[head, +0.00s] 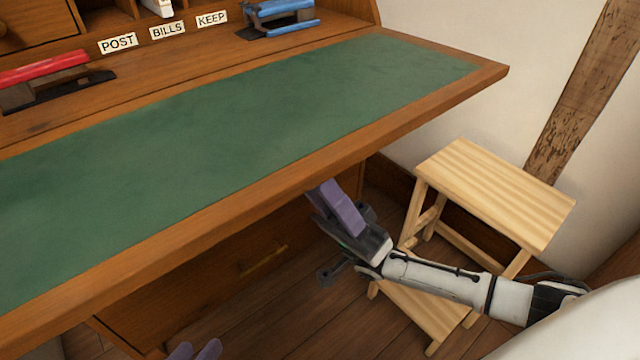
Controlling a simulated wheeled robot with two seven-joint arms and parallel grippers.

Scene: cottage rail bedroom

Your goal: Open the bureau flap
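The bureau flap (230,130) is down and lies about level, its green inlay facing up and its wooden edge toward me. My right gripper (335,205), on the arm from the right, is below the flap's front edge near its right part. One purple finger shows clearly; the flap edge hides or nearly meets its tip, and I cannot tell if they touch.
A wooden step stool (495,190) stands right of the bureau, close to my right arm. A drawer with a brass handle (263,261) is under the flap. A red stapler-like item (45,68), a blue one (280,15) and labels POST, BILLS (168,30), KEEP are behind.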

